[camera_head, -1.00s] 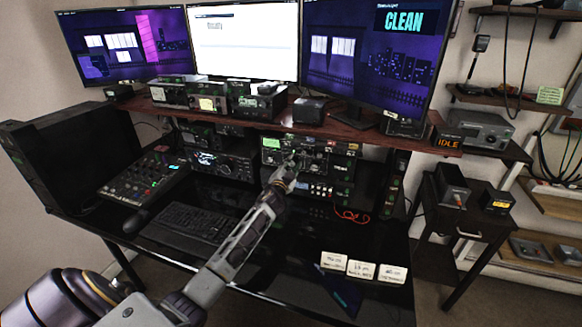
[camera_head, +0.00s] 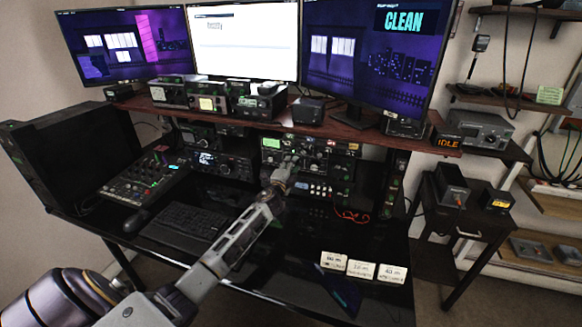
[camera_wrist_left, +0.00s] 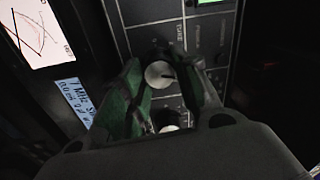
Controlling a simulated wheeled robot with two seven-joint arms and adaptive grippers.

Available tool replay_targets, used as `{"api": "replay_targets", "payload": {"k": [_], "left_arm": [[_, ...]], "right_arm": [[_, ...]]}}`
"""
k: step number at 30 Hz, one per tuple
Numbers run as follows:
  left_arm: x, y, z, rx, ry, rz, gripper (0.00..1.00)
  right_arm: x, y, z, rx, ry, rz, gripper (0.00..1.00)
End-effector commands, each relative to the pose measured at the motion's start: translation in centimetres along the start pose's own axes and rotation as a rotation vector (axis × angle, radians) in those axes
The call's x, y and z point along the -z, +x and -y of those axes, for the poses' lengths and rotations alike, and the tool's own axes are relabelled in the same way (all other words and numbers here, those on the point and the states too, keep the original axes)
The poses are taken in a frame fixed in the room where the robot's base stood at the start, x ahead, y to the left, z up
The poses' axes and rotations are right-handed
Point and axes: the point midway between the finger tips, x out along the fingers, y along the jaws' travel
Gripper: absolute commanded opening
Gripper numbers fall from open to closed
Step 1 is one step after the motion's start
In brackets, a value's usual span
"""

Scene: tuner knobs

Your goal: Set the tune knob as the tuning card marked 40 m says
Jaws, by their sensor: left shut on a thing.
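My left gripper (camera_head: 284,172) is at the front of the radio unit (camera_head: 320,147) under the shelf. In the left wrist view its two green-tinged fingers are shut on a round pale knob (camera_wrist_left: 160,74) with a dark pointer line. A second pale knob (camera_wrist_left: 168,128) shows below, partly hidden by the gripper. Three white tuning cards lie on the desk's front right; the rightmost card (camera_head: 391,274) seems to read 40 m, and its smaller line is unreadable. My right gripper is not in view.
A keyboard (camera_head: 187,225) and a mixer panel (camera_head: 150,172) are at the left of the desk (camera_head: 240,290). A red cable (camera_head: 353,215) hangs right of the gripper. The glossy desk front is mostly clear.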

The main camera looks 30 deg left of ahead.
Motion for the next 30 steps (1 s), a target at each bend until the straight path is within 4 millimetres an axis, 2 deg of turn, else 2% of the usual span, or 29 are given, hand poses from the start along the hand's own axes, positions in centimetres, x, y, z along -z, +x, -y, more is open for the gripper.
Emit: {"api": "replay_targets", "payload": {"k": [10, 11, 15, 30], "left_arm": [[0.08, -0.04, -0.16, -0.002, 0.002, -0.001, 0.07], [0.07, -0.04, -0.17, -0.002, 0.002, -0.001, 0.34], [0.06, -0.03, -0.14, -0.002, 0.002, -0.001, 0.52], [0.01, -0.28, -0.07, -0.001, 0.001, 0.0, 0.53]], "right_arm": [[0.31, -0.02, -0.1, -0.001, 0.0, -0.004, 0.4], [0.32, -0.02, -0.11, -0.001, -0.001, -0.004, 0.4], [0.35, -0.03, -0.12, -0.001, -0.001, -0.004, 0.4], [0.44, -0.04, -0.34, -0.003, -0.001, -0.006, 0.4]]}}
